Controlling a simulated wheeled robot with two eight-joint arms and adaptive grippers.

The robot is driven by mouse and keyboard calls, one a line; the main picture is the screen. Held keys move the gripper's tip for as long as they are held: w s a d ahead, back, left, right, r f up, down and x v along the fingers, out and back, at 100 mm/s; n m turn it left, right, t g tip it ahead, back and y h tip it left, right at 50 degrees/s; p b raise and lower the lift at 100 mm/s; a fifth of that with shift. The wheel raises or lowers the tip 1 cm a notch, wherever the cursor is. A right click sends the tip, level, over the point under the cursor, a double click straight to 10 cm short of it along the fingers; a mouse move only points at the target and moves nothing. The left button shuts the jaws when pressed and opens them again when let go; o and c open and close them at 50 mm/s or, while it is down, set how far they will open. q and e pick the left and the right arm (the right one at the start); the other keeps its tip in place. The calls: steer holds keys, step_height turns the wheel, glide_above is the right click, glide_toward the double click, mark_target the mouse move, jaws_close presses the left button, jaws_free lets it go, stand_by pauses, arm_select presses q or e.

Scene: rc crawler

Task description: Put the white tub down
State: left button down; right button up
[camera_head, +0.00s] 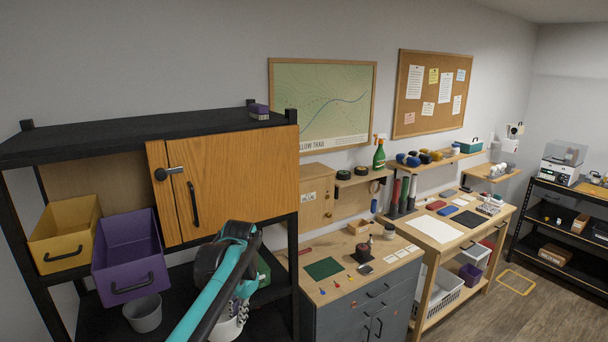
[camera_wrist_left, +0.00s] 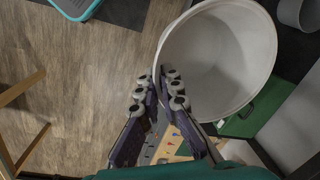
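The white tub (camera_head: 229,328) is at the bottom of the head view, partly hidden behind my left arm. In the left wrist view the tub (camera_wrist_left: 225,55) is large, its open mouth facing the camera, and it looks empty. My left gripper (camera_head: 240,306) is at the tub's rim; in the left wrist view its fingertips (camera_wrist_left: 155,82) are close together at the rim's left side and appear shut on the wall. Whether the tub's base touches the shelf is hidden. My right gripper is not in view.
The black shelf unit (camera_head: 292,240) holds a yellow bin (camera_head: 64,236), a purple bin (camera_head: 128,252), a grey pot (camera_head: 143,314) and a green box (camera_head: 263,271). A wooden cabinet door (camera_head: 240,190) is above my gripper. A grey drawer cabinet (camera_head: 345,313) stands to the right.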

arm_select(q)
steer(key=s+f+n+b, duration=0.2)
steer(key=s+f+b, duration=0.2)
steer(key=f, duration=0.7)
steer(key=s+a+f+n+b, duration=0.1)
steer(key=s+f+b, duration=0.3)
steer(key=f, duration=0.8)
steer(key=s+f+n+b, duration=0.2)
steer(key=s+f+b, duration=0.2)
steer(key=f, duration=0.8)
steer(key=shift+s+a+n+g+y+b, duration=0.15)
steer(key=shift+s+n+g+y+b, duration=0.2)
steer(key=shift+b, duration=0.65)
